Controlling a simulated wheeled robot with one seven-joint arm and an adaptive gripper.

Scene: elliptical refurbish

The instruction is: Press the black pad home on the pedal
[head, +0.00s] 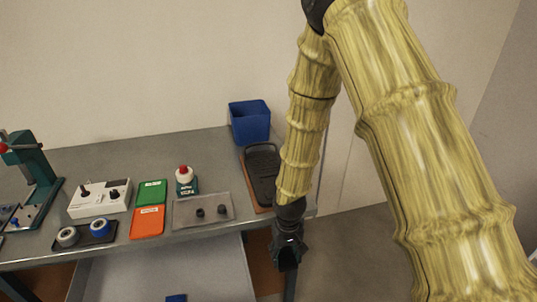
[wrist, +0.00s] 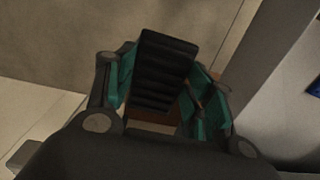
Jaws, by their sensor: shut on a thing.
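A black ribbed pad (wrist: 165,72) is between the teal fingers of my gripper (wrist: 162,92) in the wrist view. The gripper is shut on it. In the head view my gripper (head: 288,256) hangs at the front right corner of the bench, and the pad cannot be made out there. The black pedal (head: 262,172) lies on a brown base at the right end of the bench, behind and left of my gripper. My arm hides part of its right side. The held pad is apart from the pedal.
A blue bin (head: 250,122) stands behind the pedal. Left of the pedal are a grey tray (head: 188,212) with two dark knobs, a red-topped button (head: 185,180), green (head: 151,192) and orange (head: 147,222) trays, and a white control box (head: 99,198). Open floor lies right of the bench.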

